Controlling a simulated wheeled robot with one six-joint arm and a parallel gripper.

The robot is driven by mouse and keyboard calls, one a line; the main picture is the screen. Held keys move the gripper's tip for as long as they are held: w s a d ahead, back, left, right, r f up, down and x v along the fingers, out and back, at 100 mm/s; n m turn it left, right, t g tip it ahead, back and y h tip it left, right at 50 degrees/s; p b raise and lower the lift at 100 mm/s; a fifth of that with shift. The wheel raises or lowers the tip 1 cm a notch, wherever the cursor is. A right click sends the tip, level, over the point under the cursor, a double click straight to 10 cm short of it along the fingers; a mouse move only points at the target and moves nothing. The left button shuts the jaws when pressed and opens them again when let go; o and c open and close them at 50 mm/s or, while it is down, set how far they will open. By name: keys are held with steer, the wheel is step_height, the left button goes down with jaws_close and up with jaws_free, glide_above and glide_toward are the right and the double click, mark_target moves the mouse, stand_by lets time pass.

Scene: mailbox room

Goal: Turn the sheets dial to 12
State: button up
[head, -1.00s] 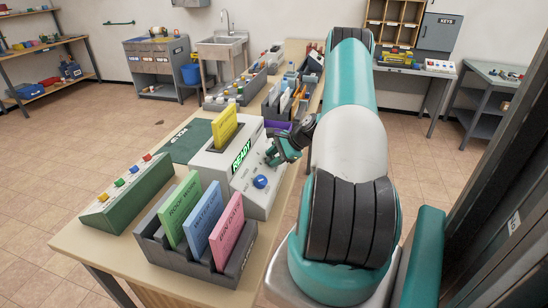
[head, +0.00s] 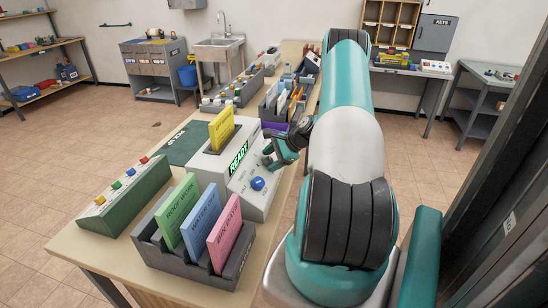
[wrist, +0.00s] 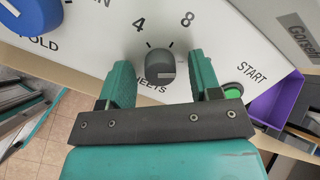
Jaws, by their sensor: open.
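The sheets dial (wrist: 160,66) is a dark grey knob on the white panel in the wrist view, with a pale mark on its lower right side. The numbers 4 and 8 show above it; the label below is partly covered by my gripper. My gripper (wrist: 155,80) is open, with one green finger on each side of the dial. I cannot tell whether the fingers touch it. In the head view my gripper (head: 268,160) is at the front panel of the white machine (head: 214,165), whose display (head: 238,157) reads READY. The dial is hidden there.
A blue fold dial (wrist: 25,15) is left of the sheets dial, and a green START button (wrist: 233,90) is right of it, near my finger. A rack (head: 195,258) of coloured booklets stands in front of the machine. A green button box (head: 125,200) is at left.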

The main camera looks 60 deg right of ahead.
steer(key=b+v, duration=0.3)
steer(key=v, duration=1.4)
steer(key=shift+r+b, duration=0.2)
steer(key=shift+b, duration=0.15)
steer(key=shift+d, duration=0.1)
